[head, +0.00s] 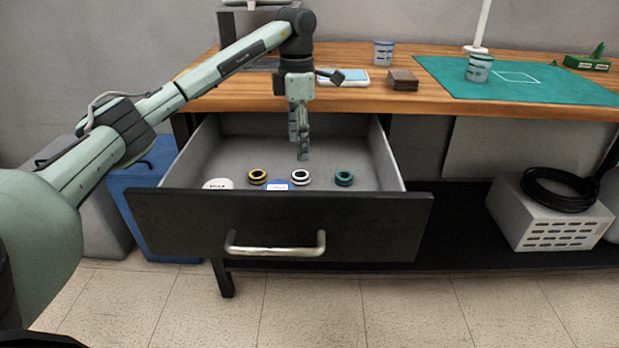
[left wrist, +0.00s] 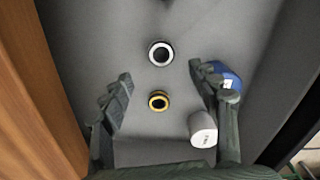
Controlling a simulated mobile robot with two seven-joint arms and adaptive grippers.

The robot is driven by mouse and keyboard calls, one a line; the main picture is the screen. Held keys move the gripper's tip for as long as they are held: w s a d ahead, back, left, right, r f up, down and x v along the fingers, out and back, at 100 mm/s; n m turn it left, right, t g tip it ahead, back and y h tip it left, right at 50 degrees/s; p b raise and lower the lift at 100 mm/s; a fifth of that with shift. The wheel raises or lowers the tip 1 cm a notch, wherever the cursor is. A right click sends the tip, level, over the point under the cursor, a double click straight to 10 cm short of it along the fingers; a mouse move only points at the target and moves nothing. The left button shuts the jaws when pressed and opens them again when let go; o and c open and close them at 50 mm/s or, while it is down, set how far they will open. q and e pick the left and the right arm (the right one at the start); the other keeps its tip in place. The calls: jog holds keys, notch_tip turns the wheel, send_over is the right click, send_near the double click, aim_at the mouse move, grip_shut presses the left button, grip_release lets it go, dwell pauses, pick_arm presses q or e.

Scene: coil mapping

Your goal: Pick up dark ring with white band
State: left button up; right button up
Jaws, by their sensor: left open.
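The dark ring with a white band (head: 300,177) lies on the floor of the open drawer, between a yellow-banded ring (head: 257,176) and a teal ring (head: 344,179). My left gripper (head: 303,156) points down above it, open and empty. In the left wrist view the white-banded ring (left wrist: 149,53) lies just beyond the gap between the spread fingertips (left wrist: 160,71). The yellow-banded ring (left wrist: 158,102) shows between the fingers. My right gripper is in neither view.
A blue item (left wrist: 229,74) lies by one fingertip, and a white rounded item (left wrist: 203,128) lies nearby. The drawer's dark front (head: 290,222) and grey walls enclose them. The wooden tabletop (head: 350,98) lies behind the drawer.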

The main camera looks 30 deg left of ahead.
aim_at(301, 178)
pick_arm(q)
jog(key=f, duration=0.7)
jog(key=shift+w+d+f, duration=0.15)
jog(key=shift+d+f, duration=0.1)
jog(key=shift+d, duration=0.1)
jog(key=c, duration=1.3)
